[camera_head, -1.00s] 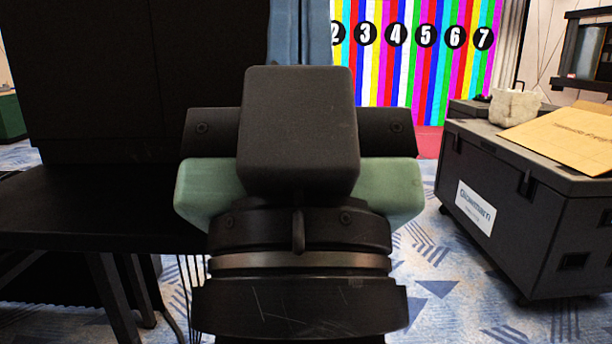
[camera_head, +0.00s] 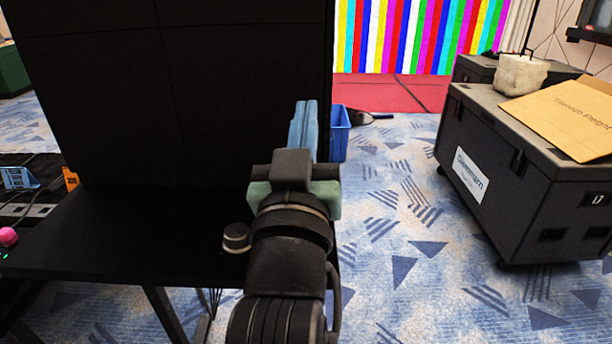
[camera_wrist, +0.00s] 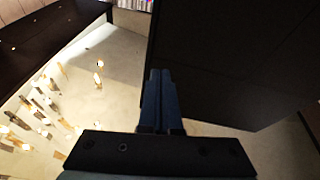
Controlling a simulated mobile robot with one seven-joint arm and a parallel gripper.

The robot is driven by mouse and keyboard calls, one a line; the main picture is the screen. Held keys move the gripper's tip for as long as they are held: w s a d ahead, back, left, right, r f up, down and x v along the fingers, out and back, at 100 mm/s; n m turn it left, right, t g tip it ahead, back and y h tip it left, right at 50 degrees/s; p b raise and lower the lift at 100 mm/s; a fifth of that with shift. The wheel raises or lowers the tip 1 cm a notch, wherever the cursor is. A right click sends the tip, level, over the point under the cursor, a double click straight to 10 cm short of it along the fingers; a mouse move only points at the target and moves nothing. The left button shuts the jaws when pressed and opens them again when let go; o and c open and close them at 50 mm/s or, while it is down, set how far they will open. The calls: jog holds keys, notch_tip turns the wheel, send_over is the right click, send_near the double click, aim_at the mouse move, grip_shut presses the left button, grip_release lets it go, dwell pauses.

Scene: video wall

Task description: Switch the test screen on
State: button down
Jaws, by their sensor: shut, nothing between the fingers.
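A large dark panel (camera_head: 180,90), its face black, stands behind a black table (camera_head: 130,235); I cannot tell for sure whether it is the test screen. My gripper (camera_head: 305,108), with blue fingers, is in front of the panel's right edge, shut and empty. In the wrist view its fingers (camera_wrist: 160,74) are together beside a dark surface (camera_wrist: 230,60).
A colour-striped video wall (camera_head: 420,35) stands at the back. A dark flight case (camera_head: 530,165) with cardboard (camera_head: 565,118) and a pale block (camera_head: 520,75) is at the right. A blue bin (camera_head: 339,135) stands beyond my gripper. Patterned carpet (camera_head: 400,220) between is clear.

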jog(key=w+f+n+g+p, duration=0.2)
jog(key=w+f+g+p, duration=0.3)
jog(key=p, duration=1.5)
jog(key=s+f+n+g+p, duration=0.1)
jog(key=s+g+p, duration=0.1)
jog(key=p, duration=0.5)
jog(key=s+f+n+g+h+p, duration=0.1)
jog(key=s+g+p, duration=0.1)
jog(key=s+p, duration=0.3)
jog(key=shift+f+n+p, duration=0.3)
jog(key=shift+f+p, duration=0.1)
jog(key=shift+p, duration=0.5)
jog(key=shift+f, duration=0.1)
jog(key=w+f+b, duration=0.1)
jog(key=f+b, duration=0.4)
jog(key=w+f+b, duration=0.1)
jog(key=f+b, duration=0.2)
jog(key=shift+w+f, duration=0.1)
jog(key=shift+w, duration=0.2)
jog(key=shift+w+f+b, duration=0.1)
jog(key=shift+f+b, duration=0.25)
jog(key=shift+b, duration=0.2)
